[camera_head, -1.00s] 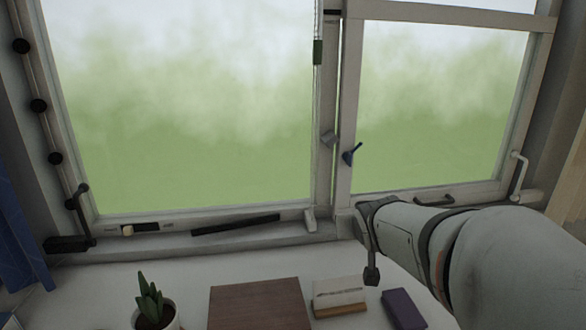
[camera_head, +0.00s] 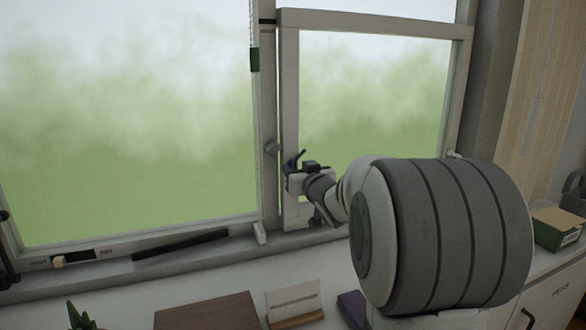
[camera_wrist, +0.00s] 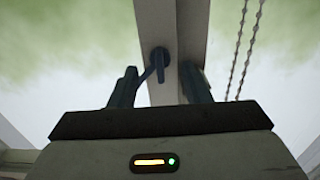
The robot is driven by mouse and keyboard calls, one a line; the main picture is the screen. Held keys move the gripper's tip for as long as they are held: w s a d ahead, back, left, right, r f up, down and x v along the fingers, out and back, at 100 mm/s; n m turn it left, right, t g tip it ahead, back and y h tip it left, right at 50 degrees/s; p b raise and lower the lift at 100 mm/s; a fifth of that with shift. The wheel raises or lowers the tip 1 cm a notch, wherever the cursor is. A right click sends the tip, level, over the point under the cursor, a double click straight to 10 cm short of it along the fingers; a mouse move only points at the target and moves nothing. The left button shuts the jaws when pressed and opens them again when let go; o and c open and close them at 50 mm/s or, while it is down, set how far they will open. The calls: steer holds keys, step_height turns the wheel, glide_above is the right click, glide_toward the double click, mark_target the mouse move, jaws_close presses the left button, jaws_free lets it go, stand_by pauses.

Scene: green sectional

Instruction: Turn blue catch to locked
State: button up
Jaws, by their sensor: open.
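The blue catch (camera_head: 294,158) is mounted on the left upright of the right window sash. In the head view its lever slants, and its lower part is hidden by my gripper. In the wrist view the catch (camera_wrist: 158,60) sits on the white upright, ahead of and between my two dark fingers. A thin arm of it slants down-left towards the left finger; I cannot tell whether they touch. My gripper (camera_wrist: 160,88) is open, and nothing is clamped in it. In the head view my gripper (camera_head: 298,176) is right at the catch.
A grey fitting (camera_head: 272,147) is on the neighbouring post, left of the catch. A beaded chain (camera_wrist: 240,50) hangs at right in the wrist view. Below are the sill, a brown board (camera_head: 207,312) and a card in a wooden holder (camera_head: 296,307). A green box (camera_head: 556,228) stands at right.

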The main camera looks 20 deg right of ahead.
steer(key=shift+w, duration=0.75)
steer(key=shift+c, duration=0.4)
